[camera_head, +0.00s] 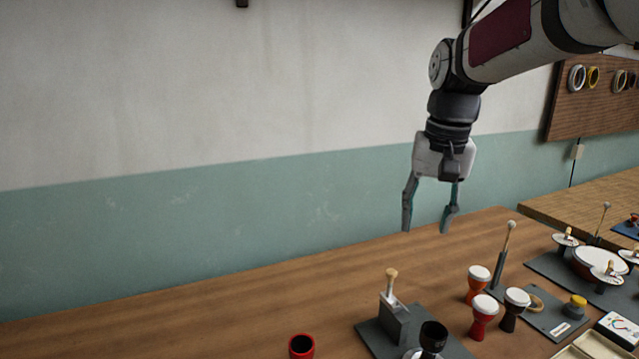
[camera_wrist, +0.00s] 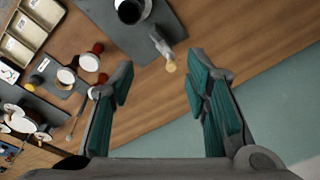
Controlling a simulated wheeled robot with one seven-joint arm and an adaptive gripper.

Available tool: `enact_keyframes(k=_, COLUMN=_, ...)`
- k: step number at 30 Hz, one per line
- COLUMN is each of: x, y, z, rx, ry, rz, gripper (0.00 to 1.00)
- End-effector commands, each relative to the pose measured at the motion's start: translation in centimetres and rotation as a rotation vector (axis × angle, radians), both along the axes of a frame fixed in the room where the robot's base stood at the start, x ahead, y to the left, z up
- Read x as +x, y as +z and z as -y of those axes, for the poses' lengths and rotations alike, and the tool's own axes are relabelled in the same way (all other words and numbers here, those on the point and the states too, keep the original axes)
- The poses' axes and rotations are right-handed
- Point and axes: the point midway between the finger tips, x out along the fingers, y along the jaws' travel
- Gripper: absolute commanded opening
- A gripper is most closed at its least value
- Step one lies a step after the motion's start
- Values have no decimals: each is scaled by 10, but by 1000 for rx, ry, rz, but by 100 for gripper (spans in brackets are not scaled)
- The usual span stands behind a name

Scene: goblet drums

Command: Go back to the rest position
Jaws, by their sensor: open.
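My gripper (camera_head: 427,222) is open and empty, held in the air above the wooden table (camera_head: 250,290). In the wrist view my gripper (camera_wrist: 160,85) shows two spread fingers with green pads and nothing between them but tabletop. Several goblet drums stand below and to the right of it, among them a white-topped orange one (camera_head: 477,285), a red one (camera_head: 483,318) and a dark one (camera_head: 514,310). A black goblet-shaped piece (camera_head: 433,337) is on a dark grey plate, also seen in the wrist view (camera_wrist: 130,11).
A grey block with a wooden-handled tool (camera_head: 392,310) stands on the dark plate. A red cup (camera_head: 301,346) is at the front. An upright mallet (camera_head: 505,250) stands behind the drums. A compartment tray (camera_wrist: 30,30) shows in the wrist view. The table's left part is clear.

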Motion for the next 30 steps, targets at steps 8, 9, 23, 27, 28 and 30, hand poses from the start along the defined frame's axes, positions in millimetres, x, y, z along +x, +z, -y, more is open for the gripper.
enact_keyframes(k=8, x=-111, y=16, z=3, rx=-16, ry=98, rz=99, gripper=43)
enact_keyframes(k=9, x=-126, y=14, z=3, rx=-21, ry=112, rz=111, gripper=43)
enact_keyframes(k=23, x=-257, y=-36, z=4, rx=-95, ry=245, rz=232, gripper=43)
enact_keyframes(k=27, x=-266, y=-43, z=4, rx=-103, ry=257, rz=240, gripper=43)
enact_keyframes(k=28, x=-266, y=-44, z=4, rx=-103, ry=259, rz=240, gripper=43)
enact_keyframes(k=30, x=-266, y=-44, z=4, rx=-104, ry=259, rz=241, gripper=43)
